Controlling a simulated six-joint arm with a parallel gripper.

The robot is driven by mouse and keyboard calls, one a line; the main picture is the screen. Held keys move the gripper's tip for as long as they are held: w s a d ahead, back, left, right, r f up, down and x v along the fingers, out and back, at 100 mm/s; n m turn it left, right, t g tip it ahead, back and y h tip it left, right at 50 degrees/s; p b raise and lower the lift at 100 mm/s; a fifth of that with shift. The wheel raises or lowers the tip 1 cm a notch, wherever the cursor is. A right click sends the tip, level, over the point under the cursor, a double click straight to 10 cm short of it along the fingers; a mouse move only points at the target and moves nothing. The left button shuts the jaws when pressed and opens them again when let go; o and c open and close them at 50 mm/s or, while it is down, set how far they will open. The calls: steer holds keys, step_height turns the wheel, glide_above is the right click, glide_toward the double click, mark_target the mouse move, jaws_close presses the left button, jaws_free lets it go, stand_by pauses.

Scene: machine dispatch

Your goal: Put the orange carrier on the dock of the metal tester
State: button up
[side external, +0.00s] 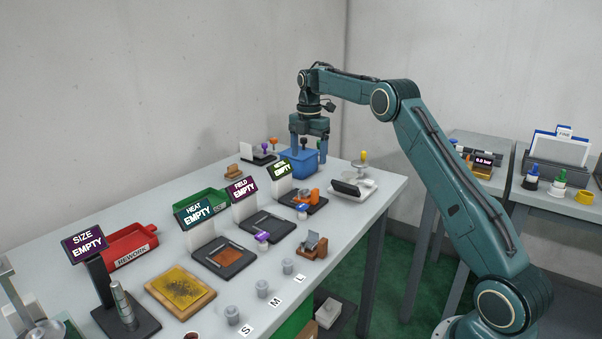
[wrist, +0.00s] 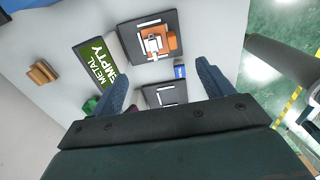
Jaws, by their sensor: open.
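The orange carrier (side external: 309,194) rests on the dark dock (side external: 318,207) of the metal tester, in front of its green sign (side external: 281,169). In the wrist view the carrier (wrist: 165,43) lies on the dock (wrist: 133,52) within white corner marks; I cannot tell whether it is fully seated. The metal sign (wrist: 93,68) reads "METAL EMPTY". My gripper (side external: 309,158) points down, open and empty, apart from the carrier and above the far part of the table near the blue bin. Its spread fingers (wrist: 165,84) also show in the wrist view.
The blue bin (side external: 284,164) stands behind the metal tester. A white scale (side external: 362,190) is to its right. The field dock (side external: 263,228) and heat dock (side external: 225,257) lie to the left. A small purple-topped item (side external: 262,237) stands beside the field dock.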

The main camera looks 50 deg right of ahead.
stand_by(0.4)
steer(key=s+a+r+m+t, duration=0.3)
steer(key=s+a+r+m, duration=0.6)
steer(key=s+a+r, duration=0.7)
steer(key=s+a+f+m+t, duration=0.1)
steer(key=s+a+f+m, duration=0.3)
steer(key=s, duration=0.6)
steer(key=s+a+f+m+t, duration=0.1)
steer(key=s+a+f+m, duration=0.4)
steer(key=s, duration=0.5)
steer(key=shift+s+a+f+t, duration=0.3)
steer(key=shift+s+a+f, duration=0.05)
steer(key=shift+a, duration=0.35)
